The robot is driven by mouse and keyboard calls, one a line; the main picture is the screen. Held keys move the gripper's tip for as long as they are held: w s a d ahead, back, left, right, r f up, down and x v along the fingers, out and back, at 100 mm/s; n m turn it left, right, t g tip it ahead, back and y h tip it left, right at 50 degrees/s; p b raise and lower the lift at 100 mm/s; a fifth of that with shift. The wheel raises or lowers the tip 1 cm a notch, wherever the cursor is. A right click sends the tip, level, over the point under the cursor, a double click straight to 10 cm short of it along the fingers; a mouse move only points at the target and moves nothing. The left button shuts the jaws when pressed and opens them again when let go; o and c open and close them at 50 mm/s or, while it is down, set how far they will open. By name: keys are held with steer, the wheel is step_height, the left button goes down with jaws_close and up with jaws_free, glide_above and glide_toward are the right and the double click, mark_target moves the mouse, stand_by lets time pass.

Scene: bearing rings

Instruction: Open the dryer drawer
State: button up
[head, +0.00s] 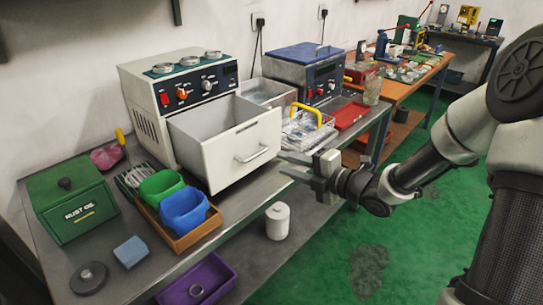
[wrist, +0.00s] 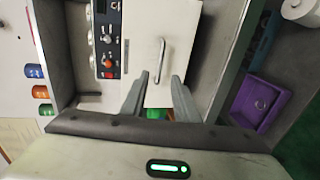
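The dryer (head: 180,84) is a white box with a dark control panel, on the grey bench in the head view. Its drawer (head: 228,150) stands well pulled out, and its grey inside looks empty. A silver bar handle (head: 252,154) is on the drawer's white front. My gripper (head: 283,165) is just right of the handle, apart from it, with empty fingers. In the wrist view the two fingers (wrist: 162,80) are spread, and the handle (wrist: 160,60) lies beyond their tips, roughly in line with the gap.
Blue and green bins (head: 184,210) sit in a wooden tray in front of the dryer. A green rust oil box (head: 72,203) is at left. A wire basket with a yellow handle (head: 312,128) stands close to the drawer's right. A white canister (head: 277,220) is on the lower shelf.

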steer(key=p+v, duration=0.1)
steer(key=v, duration=0.6)
steer(key=shift+d, duration=0.15)
